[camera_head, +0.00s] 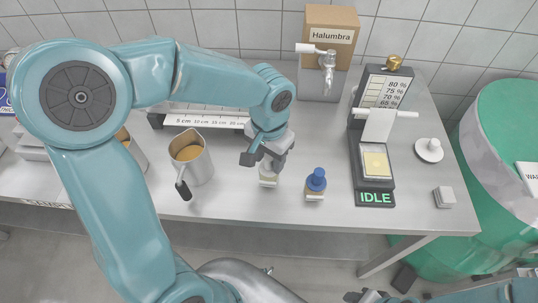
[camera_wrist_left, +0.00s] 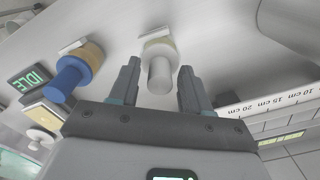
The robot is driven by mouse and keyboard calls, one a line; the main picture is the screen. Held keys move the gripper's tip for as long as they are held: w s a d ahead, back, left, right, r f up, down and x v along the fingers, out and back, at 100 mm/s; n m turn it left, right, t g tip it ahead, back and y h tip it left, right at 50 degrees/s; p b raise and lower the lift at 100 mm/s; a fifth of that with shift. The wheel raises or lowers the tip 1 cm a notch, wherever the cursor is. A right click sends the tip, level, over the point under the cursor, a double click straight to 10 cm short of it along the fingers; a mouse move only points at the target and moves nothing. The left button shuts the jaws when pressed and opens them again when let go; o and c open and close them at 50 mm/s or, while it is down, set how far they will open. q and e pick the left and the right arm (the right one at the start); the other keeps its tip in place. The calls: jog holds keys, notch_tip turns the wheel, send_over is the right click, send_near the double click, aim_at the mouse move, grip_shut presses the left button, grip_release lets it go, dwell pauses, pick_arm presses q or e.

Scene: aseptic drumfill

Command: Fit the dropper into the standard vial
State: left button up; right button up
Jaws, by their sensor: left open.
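My left gripper (camera_head: 262,158) points down over a small pale vial (camera_head: 268,173) on the steel table and partly hides its top. In the left wrist view my left gripper (camera_wrist_left: 158,85) is open, with one finger on each side of a pale grey cylinder (camera_wrist_left: 159,73) that stands on the yellowish vial body (camera_wrist_left: 160,47). Gaps show between cylinder and fingers. I cannot tell whether this cylinder is the dropper. A blue-topped bottle (camera_head: 316,180) stands upright to the right; it also shows in the left wrist view (camera_wrist_left: 72,75). My right gripper (camera_head: 365,296) is barely visible at the bottom edge.
A metal jug (camera_head: 190,160) with amber liquid stands left of the vial. A device (camera_head: 373,165) reading IDLE stands right of the bottle. A white round stand (camera_head: 429,150) and a grey block (camera_head: 445,197) lie further right. The table's front edge is close to both small bottles.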

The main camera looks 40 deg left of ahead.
pick_arm(q)
notch_tip(320, 180, up, 16)
jog(key=p, duration=0.1)
jog(key=shift+r, duration=0.2)
